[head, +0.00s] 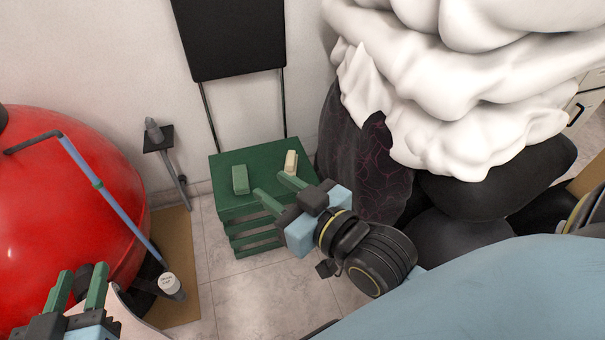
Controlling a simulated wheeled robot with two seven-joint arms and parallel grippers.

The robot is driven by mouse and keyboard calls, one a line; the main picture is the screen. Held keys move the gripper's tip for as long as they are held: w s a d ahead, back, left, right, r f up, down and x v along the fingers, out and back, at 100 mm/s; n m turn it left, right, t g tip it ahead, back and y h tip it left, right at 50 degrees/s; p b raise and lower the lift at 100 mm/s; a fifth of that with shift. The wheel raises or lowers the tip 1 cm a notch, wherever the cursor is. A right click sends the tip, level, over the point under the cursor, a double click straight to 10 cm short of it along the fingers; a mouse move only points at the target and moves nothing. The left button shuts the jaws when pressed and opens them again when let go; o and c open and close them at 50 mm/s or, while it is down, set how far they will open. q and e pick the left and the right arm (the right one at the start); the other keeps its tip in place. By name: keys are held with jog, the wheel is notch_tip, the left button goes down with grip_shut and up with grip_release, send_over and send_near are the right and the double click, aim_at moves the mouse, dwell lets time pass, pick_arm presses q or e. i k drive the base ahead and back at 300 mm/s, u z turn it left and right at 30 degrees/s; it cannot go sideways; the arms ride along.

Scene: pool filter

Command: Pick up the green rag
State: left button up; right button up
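A light green folded block (240,180), which looks like the green rag, lies on the left part of a small dark green slatted table (228,207). My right gripper (268,183) is open, with its two green fingers apart and pointing toward the table. Its fingertips are just right of the green rag in the picture, and nothing shows between them. I cannot tell its height above the tabletop. My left gripper (84,270) is at the lower left, fingers apart, away from the table.
A cream block (291,161) lies at the table's right back. A black panel chair (230,40) stands behind. White and dark bags (460,90) crowd the right.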

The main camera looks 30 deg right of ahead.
aim_at(240, 176)
jog(key=z, duration=1.1)
jog(key=k, duration=1.15)
jog(key=u, duration=1.1)
jog(key=i, duration=0.5)
jog(key=u, duration=0.05)
